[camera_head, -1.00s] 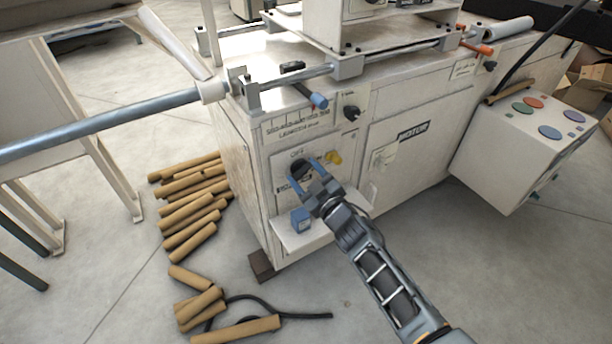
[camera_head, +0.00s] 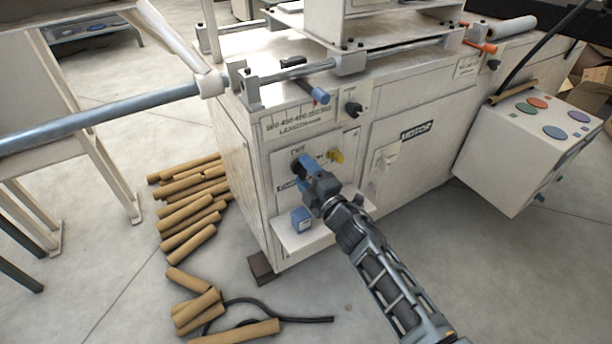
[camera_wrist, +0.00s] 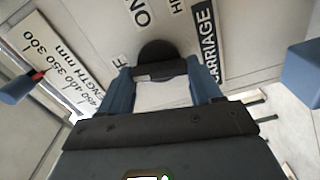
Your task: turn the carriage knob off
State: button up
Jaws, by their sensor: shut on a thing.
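The carriage knob is black and round-based, on the white front panel of the machine. In the wrist view the knob (camera_wrist: 157,52) sits between my two blue fingers, below the ON label (camera_wrist: 138,11) and beside the CARRIAGE label (camera_wrist: 207,40). My gripper (camera_wrist: 160,72) is shut on the knob's raised grip. In the head view my gripper (camera_head: 304,166) reaches the panel from the lower right and hides most of the knob. I cannot tell clearly which label the knob points to.
Cardboard tubes (camera_head: 190,208) lie on the floor at left.

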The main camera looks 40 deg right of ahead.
jog(key=shift+a+f+n, duration=0.1)
jog(key=shift+n, duration=1)
jog(key=o, duration=1.1)
jog(key=shift+c, duration=0.2)
jog(key=shift+s, duration=0.1)
jog(key=s+a, duration=0.1)
jog(key=s, duration=0.6)
jog(key=shift+s+a+b, duration=0.25)
jog(key=shift+b, duration=0.15)
